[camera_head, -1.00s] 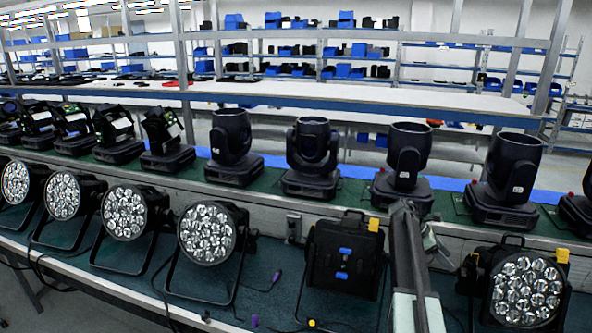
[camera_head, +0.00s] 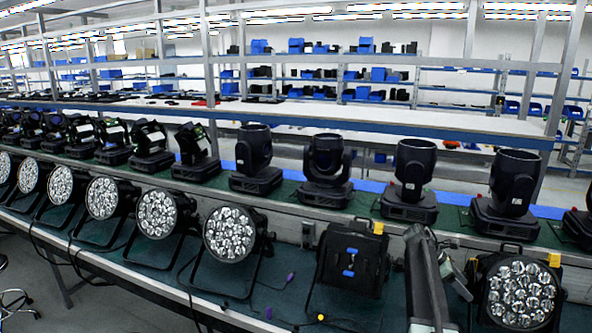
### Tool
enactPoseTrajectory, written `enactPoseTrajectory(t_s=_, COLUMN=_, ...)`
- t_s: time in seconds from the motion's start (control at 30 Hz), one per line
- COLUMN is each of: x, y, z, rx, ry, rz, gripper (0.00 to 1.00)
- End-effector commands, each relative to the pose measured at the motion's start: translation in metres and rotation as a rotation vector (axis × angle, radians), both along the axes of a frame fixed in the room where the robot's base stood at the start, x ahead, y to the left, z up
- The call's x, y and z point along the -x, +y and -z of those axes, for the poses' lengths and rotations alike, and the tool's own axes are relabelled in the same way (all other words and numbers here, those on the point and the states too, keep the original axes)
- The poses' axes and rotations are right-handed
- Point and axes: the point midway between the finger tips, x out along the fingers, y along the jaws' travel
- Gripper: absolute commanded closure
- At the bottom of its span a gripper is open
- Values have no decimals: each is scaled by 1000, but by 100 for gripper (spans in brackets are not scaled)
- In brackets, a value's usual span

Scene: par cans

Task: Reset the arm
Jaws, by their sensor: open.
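My arm rises from the bottom edge right of centre, a dark link with a pale section at its base. My gripper (camera_head: 452,272) shows as a small grey part beyond and to the right of the link's far end, largely hidden by the link. Its jaws are open, and no object shows between them. It appears in front of the bench, between a black square-backed par can (camera_head: 350,288) on the left and a round par can with clear lenses (camera_head: 522,293) on the right. I cannot tell how far it is from either.
Several par cans, such as one at centre left (camera_head: 229,235), line the green bench (camera_head: 262,292). Several moving-head lights (camera_head: 326,170) stand on the raised shelf behind. Dark cables hang over the front edge. Open floor (camera_head: 75,300) shows at lower left.

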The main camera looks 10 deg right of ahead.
Motion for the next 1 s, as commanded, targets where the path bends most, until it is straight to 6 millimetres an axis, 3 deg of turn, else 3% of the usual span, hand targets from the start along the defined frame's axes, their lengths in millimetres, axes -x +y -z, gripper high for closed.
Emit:
enactPoseTrajectory(t_s=0.27, x=-25, y=70, z=3, rx=-14, ry=-5, rz=-93, gripper=37)
enactPoseTrajectory(t_s=0.47, x=-24, y=149, z=16, rx=-81, ry=-47, rz=-163, gripper=37)
enactPoseTrajectory(t_s=0.57, x=-16, y=201, z=26, rx=-132, ry=-111, rz=-164, gripper=37)
enactPoseTrajectory(t_s=0.67, x=5, y=269, z=42, rx=-210, ry=-226, rz=-112, gripper=37)
enactPoseTrajectory(t_s=0.83, x=72, y=397, z=69, rx=-396, ry=-496, rz=214, gripper=37)
enactPoseTrajectory(t_s=0.9, x=100, y=434, z=75, rx=-459, ry=-592, rz=446, gripper=37)
enactPoseTrajectory(t_s=1.0, x=120, y=460, z=78, rx=-492, ry=-679, rz=754, gripper=37)
